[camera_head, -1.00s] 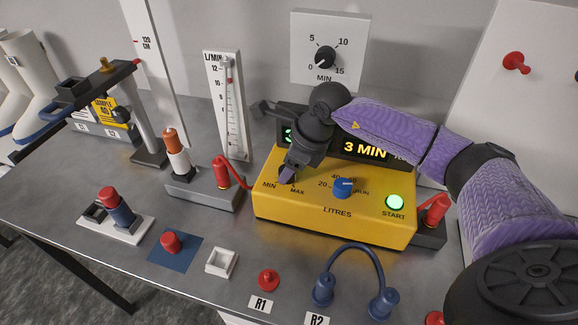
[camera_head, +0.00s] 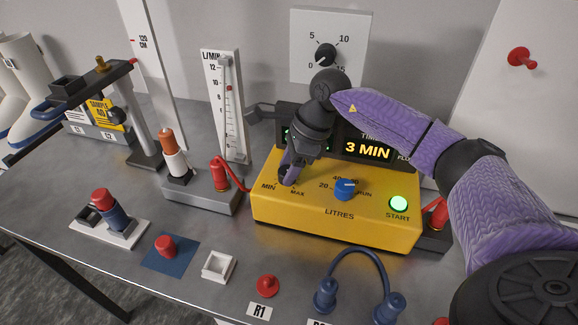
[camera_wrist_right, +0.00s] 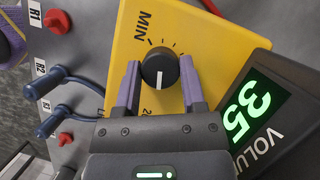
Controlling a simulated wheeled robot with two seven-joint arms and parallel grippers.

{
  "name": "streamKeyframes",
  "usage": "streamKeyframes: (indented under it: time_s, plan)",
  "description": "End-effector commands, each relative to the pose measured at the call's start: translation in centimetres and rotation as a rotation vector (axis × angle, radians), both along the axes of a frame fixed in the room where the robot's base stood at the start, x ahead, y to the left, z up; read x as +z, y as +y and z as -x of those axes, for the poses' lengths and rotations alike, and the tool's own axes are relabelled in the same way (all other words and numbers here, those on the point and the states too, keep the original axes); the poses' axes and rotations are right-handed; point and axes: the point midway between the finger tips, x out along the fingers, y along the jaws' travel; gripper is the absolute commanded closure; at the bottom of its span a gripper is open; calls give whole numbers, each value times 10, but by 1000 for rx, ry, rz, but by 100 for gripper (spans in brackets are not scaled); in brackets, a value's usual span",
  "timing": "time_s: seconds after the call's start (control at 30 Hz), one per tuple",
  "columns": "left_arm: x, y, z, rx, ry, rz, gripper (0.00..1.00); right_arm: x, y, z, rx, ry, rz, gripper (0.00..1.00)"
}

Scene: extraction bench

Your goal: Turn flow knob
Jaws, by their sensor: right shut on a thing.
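The yellow pump box (camera_head: 380,228) stands on the bench, with a black flow knob between its MIN and MAX marks. My right gripper (camera_head: 288,178) reaches down over that knob and hides most of it in the head view. In the right wrist view the black flow knob (camera_wrist_right: 159,68) with its white pointer line sits between the two purple fingers of my right gripper (camera_wrist_right: 160,82), which is shut on it. The flow meter (camera_head: 227,100) with its L/MIN scale stands behind, its red float visible near the upper scale. My left gripper is not in view.
A blue litres knob (camera_head: 345,189) and lit green START button (camera_head: 398,203) are on the box beside the gripper. Displays behind read 3 MIN (camera_head: 367,149) and, in the wrist view, 35 (camera_wrist_right: 246,108). A red hose fitting (camera_head: 219,174) stands close left.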

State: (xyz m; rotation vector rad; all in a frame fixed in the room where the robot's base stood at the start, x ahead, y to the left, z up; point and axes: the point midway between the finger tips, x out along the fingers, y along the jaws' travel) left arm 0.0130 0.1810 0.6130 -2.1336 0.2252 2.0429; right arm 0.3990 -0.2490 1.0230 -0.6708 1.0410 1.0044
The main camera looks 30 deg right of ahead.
Motion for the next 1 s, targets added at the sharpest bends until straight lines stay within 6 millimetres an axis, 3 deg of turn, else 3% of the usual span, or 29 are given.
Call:
streamKeyframes:
  time_s: [0.27, 0.3, 0.43, 0.77, 1.0]
  plan:
    - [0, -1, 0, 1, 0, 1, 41, 1, 0, -1, -1, -3, 0, 100]
    - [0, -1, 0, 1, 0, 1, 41, 1, 0, -1, -1, -3, 0, 42]
    - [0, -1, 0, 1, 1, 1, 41, 1, 0, 0, -2, -2, 0, 14]
    - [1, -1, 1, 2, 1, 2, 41, 6, -2, 0, -2, -3, 0, 13]
    - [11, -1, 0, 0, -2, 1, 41, 61, -22, 9, -3, -6, 0, 13]
